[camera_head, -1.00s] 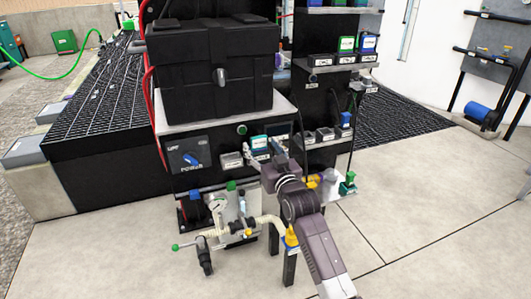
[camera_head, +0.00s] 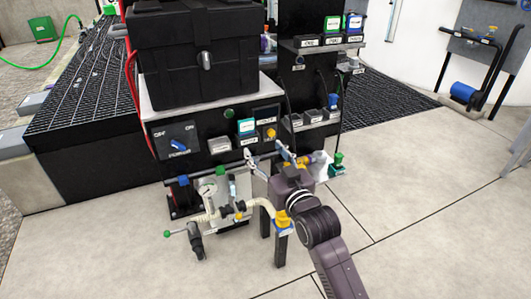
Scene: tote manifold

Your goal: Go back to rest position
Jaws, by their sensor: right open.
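My right gripper (camera_head: 268,160) is open, with its two fingers spread apart and pointing at the front of the black equipment stand. It holds nothing that I can see. It is in front of and below the panel with a yellow knob (camera_head: 270,133) and a teal-and-white module (camera_head: 246,127), and appears apart from them. My right arm reaches in from the bottom right. My left gripper is not in view.
A black tote (camera_head: 196,55) sits on the stand's top shelf. The manifold of cream pipes (camera_head: 262,205) and valves is left of my right gripper. Small shelves (camera_head: 312,121) hold labelled bins at right. The floor (camera_head: 420,215) to the right is clear.

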